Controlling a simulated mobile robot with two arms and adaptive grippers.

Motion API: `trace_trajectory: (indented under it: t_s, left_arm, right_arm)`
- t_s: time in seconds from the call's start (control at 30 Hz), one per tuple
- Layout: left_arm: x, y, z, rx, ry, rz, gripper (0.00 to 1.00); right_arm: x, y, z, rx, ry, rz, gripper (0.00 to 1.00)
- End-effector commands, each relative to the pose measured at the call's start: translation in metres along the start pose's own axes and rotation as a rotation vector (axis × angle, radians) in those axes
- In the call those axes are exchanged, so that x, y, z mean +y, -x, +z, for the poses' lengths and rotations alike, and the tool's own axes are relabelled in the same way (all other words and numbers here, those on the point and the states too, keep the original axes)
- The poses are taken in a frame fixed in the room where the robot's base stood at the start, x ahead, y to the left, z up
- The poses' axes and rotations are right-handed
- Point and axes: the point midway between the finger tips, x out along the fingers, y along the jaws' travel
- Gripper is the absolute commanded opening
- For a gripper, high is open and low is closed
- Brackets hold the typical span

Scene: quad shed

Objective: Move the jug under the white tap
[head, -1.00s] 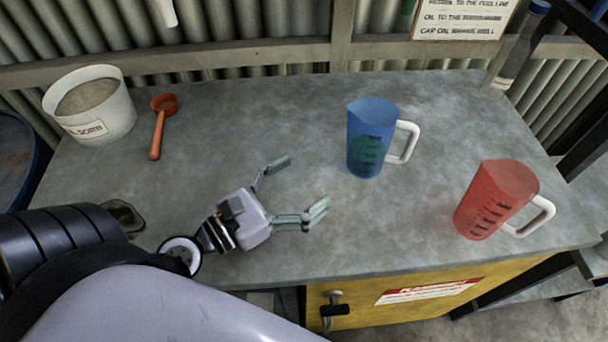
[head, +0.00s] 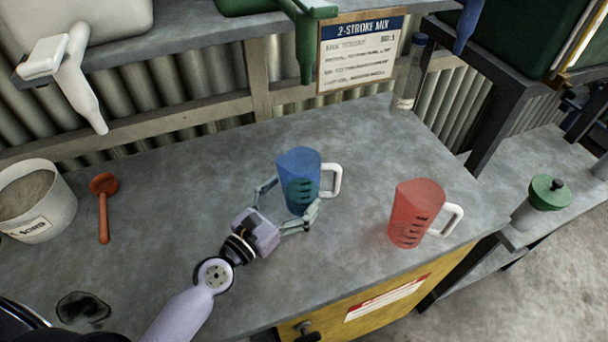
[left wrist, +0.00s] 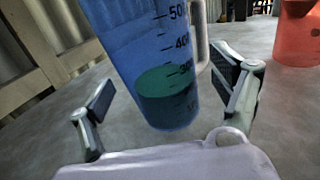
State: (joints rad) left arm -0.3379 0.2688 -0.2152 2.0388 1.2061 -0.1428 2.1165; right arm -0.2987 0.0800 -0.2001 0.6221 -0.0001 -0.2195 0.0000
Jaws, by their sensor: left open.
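A blue jug (head: 300,178) with a white handle stands upright on the grey bench, with dark green liquid in its lower part. A red jug (head: 416,213) with a white handle stands to its right. The white tap (head: 72,78) hangs from a pale container on the shelf at upper left. My left gripper (head: 284,207) is open with its fingers on either side of the blue jug; in the left wrist view the blue jug (left wrist: 150,60) stands between the spread fingers. I cannot tell whether they touch it. My right gripper is not in view.
A green tap (head: 308,40) and a blue tap (head: 468,22) also hang from the shelf. A white bucket (head: 42,222) and an orange scoop (head: 104,200) are at the left. A bottle (head: 410,75) stands at the back.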

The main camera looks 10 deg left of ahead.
Motion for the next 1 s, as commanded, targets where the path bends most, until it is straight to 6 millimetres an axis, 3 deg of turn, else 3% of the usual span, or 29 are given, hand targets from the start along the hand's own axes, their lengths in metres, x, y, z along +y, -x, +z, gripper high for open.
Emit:
trace_trajectory:
  t_s: [0.1,0.3,0.67,1.0]
  left_arm:
    - [0.000,-0.021,0.002,-0.001,0.000,-0.001,0.85]
    - [0.000,-0.039,0.000,0.001,-0.001,-0.001,0.85]
    - [0.000,-0.043,0.000,0.001,-0.001,-0.001,0.85]
    - [0.000,-0.043,0.000,0.001,-0.001,0.000,0.64]
  right_arm:
    - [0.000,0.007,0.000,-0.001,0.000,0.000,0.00]
    - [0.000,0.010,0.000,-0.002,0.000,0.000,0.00]
    - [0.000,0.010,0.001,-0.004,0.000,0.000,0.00]
    - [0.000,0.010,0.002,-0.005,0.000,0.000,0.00]
